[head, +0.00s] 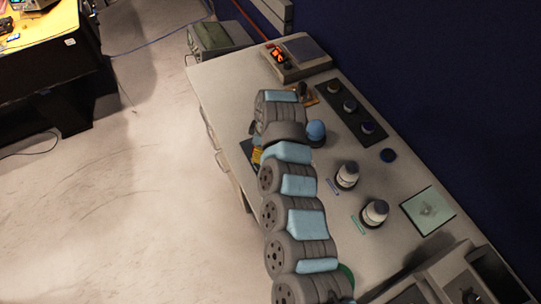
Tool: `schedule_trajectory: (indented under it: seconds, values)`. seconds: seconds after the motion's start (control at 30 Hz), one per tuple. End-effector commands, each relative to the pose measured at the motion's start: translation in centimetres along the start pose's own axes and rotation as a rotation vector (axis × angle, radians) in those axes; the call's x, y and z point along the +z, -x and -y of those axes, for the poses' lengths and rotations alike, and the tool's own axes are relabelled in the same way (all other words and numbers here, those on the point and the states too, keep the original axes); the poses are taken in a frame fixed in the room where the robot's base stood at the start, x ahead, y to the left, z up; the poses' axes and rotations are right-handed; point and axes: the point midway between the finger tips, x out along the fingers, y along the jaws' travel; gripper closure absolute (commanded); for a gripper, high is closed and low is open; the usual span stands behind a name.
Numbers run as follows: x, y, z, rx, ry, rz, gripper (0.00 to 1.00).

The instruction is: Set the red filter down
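I cannot make out a red filter in the head view. My arm reaches up the grey bench (234,92) from the bottom, and its last visible link hides what is below it. My gripper's fingers are hidden, so I cannot see whether they hold anything. A small dark object (302,89) shows by an orange patch (309,98) just right of the arm's end; I cannot tell what it is. A dark strip (357,121) with several round dark-topped pieces lies to the right.
A scale-like device (299,60) with a lit red-orange display stands at the bench's far end. Two white bottles (347,176) (375,213) stand right of my arm. A pale green square plate (428,210) lies beyond. More equipment (465,288) fills the lower right.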

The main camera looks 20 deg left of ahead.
Motion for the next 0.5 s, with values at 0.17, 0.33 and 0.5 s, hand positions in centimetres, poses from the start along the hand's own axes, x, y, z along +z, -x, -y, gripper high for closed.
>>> schedule_trajectory:
  seconds: [0.17,0.33,0.5]
  values:
    - [0.7,-1.2,-1.2,0.003,-0.001,0.003,0.80]
    - [1.3,-2.6,-2.1,-0.002,0.000,0.002,0.80]
    - [1.9,-3.6,-3.2,0.003,0.001,0.001,0.80]
